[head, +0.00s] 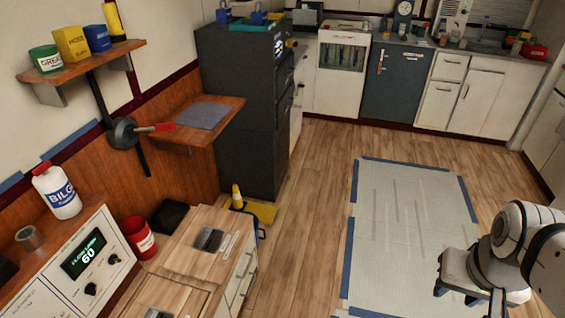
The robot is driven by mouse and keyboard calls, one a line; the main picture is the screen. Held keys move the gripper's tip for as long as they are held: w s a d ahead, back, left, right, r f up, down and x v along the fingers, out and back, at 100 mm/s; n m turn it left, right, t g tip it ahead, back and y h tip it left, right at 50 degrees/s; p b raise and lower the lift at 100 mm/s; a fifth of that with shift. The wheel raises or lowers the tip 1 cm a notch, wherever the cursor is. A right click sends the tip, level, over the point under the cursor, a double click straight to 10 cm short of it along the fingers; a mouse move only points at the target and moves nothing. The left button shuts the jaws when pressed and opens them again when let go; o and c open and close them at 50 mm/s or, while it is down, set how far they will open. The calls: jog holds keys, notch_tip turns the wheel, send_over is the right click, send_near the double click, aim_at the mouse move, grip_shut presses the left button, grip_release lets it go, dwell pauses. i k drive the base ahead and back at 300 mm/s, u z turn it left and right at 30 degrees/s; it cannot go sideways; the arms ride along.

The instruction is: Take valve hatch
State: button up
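Nothing in the head view is legibly marked as the valve hatch. Two wooden panels in the counter at the lower left look like hatches: the upper panel (186,259) has a dark metal recessed pull (210,238) and a small pale label too small to read. The lower panel (172,296) is partly cut off by the bottom edge, with another pull (157,313). Both panels look closed and flat. My gripper (456,294) is at the lower right, over the pale floor mat, far from the panels. Its dark fingertips look apart, with nothing seen between them.
A red canister (139,236) and a black tray (169,216) stand beside the panels. A control box (82,265) and white bottle (57,191) are further left. A yellow cone (237,197) stands past the counter. Wooden floor (306,232) is clear between counter and mat (408,225).

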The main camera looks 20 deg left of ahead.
aim_at(206, 249)
jog(key=u, duration=0.5)
jog(key=i, duration=1.25)
jog(key=u, duration=1.25)
jog(key=i, duration=0.6)
jog(key=u, duration=0.25)
jog(key=k, duration=0.75)
jog(key=u, duration=0.2)
jog(key=i, duration=0.7)
jog(key=z, duration=0.05)
